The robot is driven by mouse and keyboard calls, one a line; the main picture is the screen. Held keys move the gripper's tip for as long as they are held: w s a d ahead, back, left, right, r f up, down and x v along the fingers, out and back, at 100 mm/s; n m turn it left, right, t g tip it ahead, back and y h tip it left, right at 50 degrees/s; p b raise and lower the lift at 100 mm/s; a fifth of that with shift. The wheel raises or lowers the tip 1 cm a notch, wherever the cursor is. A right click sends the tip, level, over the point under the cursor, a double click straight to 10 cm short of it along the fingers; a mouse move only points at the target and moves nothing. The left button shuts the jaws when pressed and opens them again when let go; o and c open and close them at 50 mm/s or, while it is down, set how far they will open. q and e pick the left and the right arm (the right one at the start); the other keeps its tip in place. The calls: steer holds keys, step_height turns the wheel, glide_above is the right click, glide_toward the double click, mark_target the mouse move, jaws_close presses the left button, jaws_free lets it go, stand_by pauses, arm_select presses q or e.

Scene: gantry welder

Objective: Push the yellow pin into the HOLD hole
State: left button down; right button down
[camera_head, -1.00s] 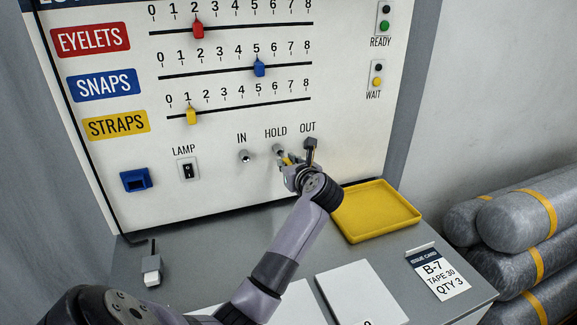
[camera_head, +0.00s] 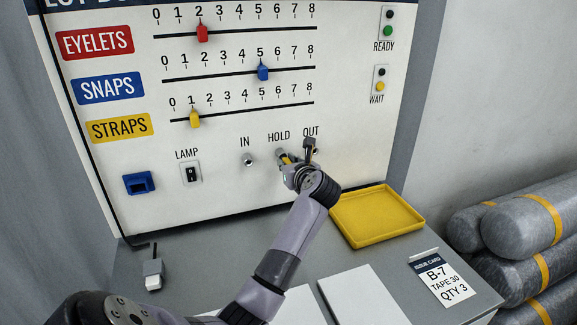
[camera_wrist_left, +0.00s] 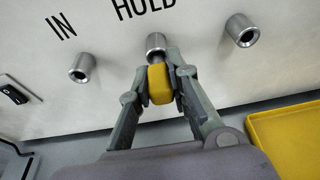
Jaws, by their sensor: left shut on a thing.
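The yellow pin (camera_wrist_left: 160,84) is between the fingers of my left gripper (camera_wrist_left: 161,80), which is shut on it. The pin's far end is at the mouth of the HOLD hole (camera_wrist_left: 156,42), a metal collar under the HOLD label. A dark part of the pin shows at the collar; how deep it sits I cannot tell. In the head view my left gripper (camera_head: 292,168) is in front of the panel at HOLD and hides most of the pin (camera_head: 285,158). My right gripper is not in view.
The IN hole (camera_head: 248,160) is left of HOLD, and the OUT hole (camera_wrist_left: 241,30) is to the right; both show in the wrist view. A yellow tray (camera_head: 375,217) lies on the grey bench below right. Sliders and a lamp switch (camera_head: 191,173) are on the panel.

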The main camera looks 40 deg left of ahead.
arm_select(q)
steer(key=shift+w+a, duration=0.2)
steer(key=shift+a, duration=0.1)
steer(key=c, duration=1.4)
jaws_free()
steer(key=shift+d, duration=0.15)
steer(key=v, duration=1.1)
steer(key=shift+s+d+r, duration=0.1)
steer(key=shift+s+d, duration=0.15)
